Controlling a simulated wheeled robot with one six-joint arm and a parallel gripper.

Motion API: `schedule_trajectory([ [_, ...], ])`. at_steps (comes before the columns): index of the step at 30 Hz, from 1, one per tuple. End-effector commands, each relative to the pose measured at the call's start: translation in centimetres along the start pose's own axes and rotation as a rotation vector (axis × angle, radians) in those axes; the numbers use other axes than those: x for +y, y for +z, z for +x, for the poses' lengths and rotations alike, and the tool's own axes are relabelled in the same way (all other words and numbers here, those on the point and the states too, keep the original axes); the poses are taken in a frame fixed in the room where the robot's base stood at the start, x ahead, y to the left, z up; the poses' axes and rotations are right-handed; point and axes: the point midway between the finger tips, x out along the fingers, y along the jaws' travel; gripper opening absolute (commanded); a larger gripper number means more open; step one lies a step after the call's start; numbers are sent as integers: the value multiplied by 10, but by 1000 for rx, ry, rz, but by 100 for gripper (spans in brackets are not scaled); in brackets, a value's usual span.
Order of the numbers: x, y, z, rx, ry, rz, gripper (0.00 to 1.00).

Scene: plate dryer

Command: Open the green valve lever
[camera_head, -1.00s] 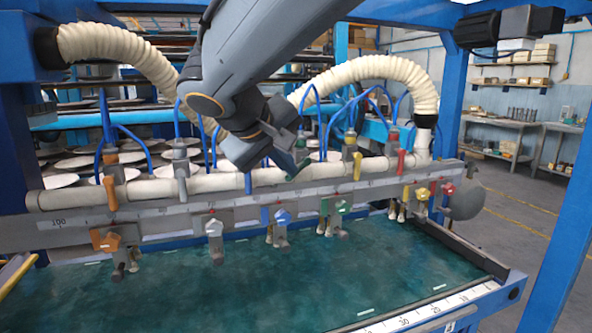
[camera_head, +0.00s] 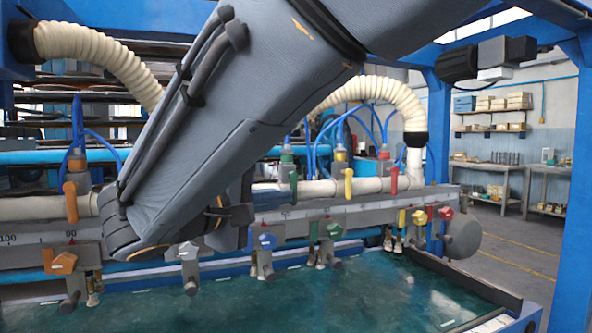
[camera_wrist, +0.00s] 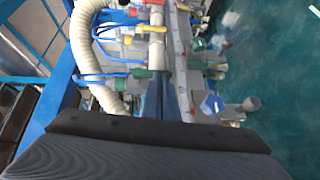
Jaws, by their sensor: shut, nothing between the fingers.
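The green valve lever (camera_head: 293,186) hangs down in front of the cream pipe, to the left of a yellow lever. In the wrist view its green part (camera_wrist: 143,74) shows near the middle, just ahead of my gripper. My gripper (camera_wrist: 160,92) is shut and empty, pointing towards the pipe.
A yellow lever (camera_head: 348,184) and a red lever (camera_head: 394,181) hang to the right, an orange lever (camera_head: 70,202) at the left. Lower valves have coloured knobs, one blue (camera_head: 267,241) and one green (camera_head: 334,230). Blue hoses rise behind the pipe.

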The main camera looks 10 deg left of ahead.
Motion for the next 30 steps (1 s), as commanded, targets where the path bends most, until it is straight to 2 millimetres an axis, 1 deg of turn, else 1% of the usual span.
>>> schedule_trajectory([
  [24,-3,4,4,-4,-4,2,0],
  [28,-3,3,1,-4,-4,2,0],
  [30,-4,1,-5,-3,-3,2,0],
])
